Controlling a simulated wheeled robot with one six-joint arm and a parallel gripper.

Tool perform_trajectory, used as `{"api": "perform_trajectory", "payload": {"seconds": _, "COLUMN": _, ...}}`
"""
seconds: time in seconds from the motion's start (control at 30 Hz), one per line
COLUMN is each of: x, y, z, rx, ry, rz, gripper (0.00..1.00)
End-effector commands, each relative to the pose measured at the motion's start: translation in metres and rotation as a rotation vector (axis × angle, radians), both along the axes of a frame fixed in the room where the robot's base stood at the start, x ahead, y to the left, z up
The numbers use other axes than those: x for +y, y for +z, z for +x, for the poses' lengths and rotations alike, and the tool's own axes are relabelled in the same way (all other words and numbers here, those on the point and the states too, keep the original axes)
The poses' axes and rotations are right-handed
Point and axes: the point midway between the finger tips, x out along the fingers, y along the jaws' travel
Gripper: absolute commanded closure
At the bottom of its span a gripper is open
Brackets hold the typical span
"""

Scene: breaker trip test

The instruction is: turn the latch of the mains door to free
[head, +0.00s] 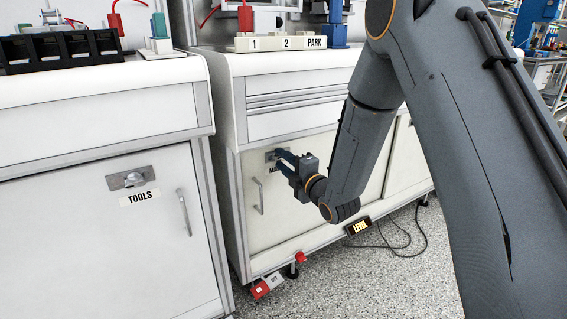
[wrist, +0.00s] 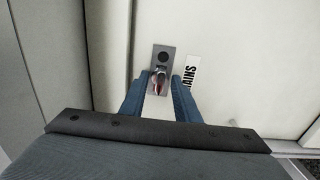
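The mains door (head: 262,215) is a pale cabinet door with a vertical bar handle (head: 258,195) on its left side. Its latch (wrist: 158,80) is a small knob on a grey metal plate (wrist: 162,54), with a red mark visible low on the knob. A label (wrist: 191,73) ending in "AINS" is to the right of the plate. My gripper (head: 281,158) reaches the latch from the front. In the wrist view its two blue fingers (wrist: 158,88) stand apart, one on each side of the knob, with gaps visible. In the head view the gripper partly hides the plate and label.
A tools door (head: 130,225) with its own latch plate (head: 133,178) is on the left cabinet.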

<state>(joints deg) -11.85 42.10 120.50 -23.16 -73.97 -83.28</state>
Motion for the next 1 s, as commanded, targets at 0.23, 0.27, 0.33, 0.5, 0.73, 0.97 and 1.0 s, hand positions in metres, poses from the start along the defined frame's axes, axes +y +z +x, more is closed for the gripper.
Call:
{"api": "perform_trajectory", "payload": {"seconds": 0.23, "x": -0.0002, "y": -0.0001, "z": -0.0002, "rx": 0.000, "ry": 0.000, "rz": 0.000, "gripper": 0.88}}
{"api": "perform_trajectory", "payload": {"seconds": 0.27, "x": -0.0002, "y": -0.0001, "z": -0.0002, "rx": 0.001, "ry": 0.000, "rz": -0.001, "gripper": 0.93}}
{"api": "perform_trajectory", "payload": {"seconds": 0.33, "x": -0.0002, "y": -0.0001, "z": -0.0002, "rx": 0.001, "ry": 0.000, "rz": -0.001, "gripper": 1.00}}
{"api": "perform_trajectory", "payload": {"seconds": 0.5, "x": -0.0002, "y": -0.0002, "z": -0.0003, "rx": 0.003, "ry": 0.000, "rz": 0.002, "gripper": 1.00}}
{"api": "perform_trajectory", "payload": {"seconds": 0.73, "x": -0.0004, "y": 0.0000, "z": -0.0007, "rx": 0.032, "ry": 0.000, "rz": 0.044, "gripper": 1.00}}
{"api": "perform_trajectory", "payload": {"seconds": 0.97, "x": -0.0005, "y": 0.0003, "z": -0.0010, "rx": 0.115, "ry": -0.001, "rz": 0.165, "gripper": 1.00}}
{"api": "perform_trajectory", "payload": {"seconds": 1.0, "x": -0.0005, "y": 0.0006, "z": -0.0010, "rx": 0.134, "ry": -0.001, "rz": 0.193, "gripper": 1.00}}
